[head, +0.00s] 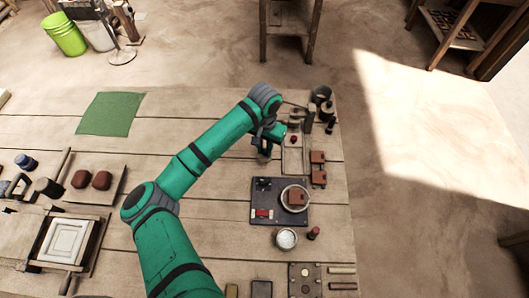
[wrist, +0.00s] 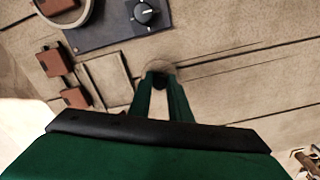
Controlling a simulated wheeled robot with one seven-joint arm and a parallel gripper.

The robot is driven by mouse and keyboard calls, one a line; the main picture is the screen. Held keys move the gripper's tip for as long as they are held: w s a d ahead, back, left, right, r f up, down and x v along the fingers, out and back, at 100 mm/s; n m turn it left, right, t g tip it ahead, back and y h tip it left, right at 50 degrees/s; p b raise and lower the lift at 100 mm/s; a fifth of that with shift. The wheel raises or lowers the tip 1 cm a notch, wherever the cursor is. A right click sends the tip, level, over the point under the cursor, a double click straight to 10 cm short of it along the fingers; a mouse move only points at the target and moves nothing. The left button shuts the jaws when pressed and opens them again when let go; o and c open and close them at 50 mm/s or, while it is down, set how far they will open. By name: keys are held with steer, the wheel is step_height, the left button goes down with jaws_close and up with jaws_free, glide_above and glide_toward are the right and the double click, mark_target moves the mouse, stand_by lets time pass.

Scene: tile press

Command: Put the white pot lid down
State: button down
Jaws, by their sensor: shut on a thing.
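My gripper (wrist: 160,80) is shut on a small dark knob of a pale round thing, which I take to be the white pot lid (wrist: 158,66). Only part of the lid shows past the green fingertips. I cannot tell whether it touches the table. In the head view my gripper (head: 265,148) is over the wooden table, left of a shallow tray and above the dark hot plate in the picture. The lid is too small and covered to make out there.
The dark hot plate (head: 261,189) bears a round pan (head: 283,202) with a brown block. Two brown blocks (head: 318,157) (head: 318,177) lie beside the shallow tray (head: 301,168). A bowl (head: 286,239) with white contents stands nearer. Bare planks (head: 225,182) lie left of the plate.

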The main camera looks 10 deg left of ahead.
mark_target(264, 150)
steer(key=shift+w+a+f, duration=0.1)
steer(key=shift+w+f, duration=0.1)
steer(key=shift+f, duration=1.6)
steer(key=c, duration=1.6)
jaws_free()
steer(key=shift+f, duration=0.1)
steer(key=shift+c, duration=0.2)
step_height(264, 150, up, 12)
steer(key=shift+w+f, duration=0.1)
steer(key=shift+f, duration=0.05)
steer(key=shift+r, duration=0.3)
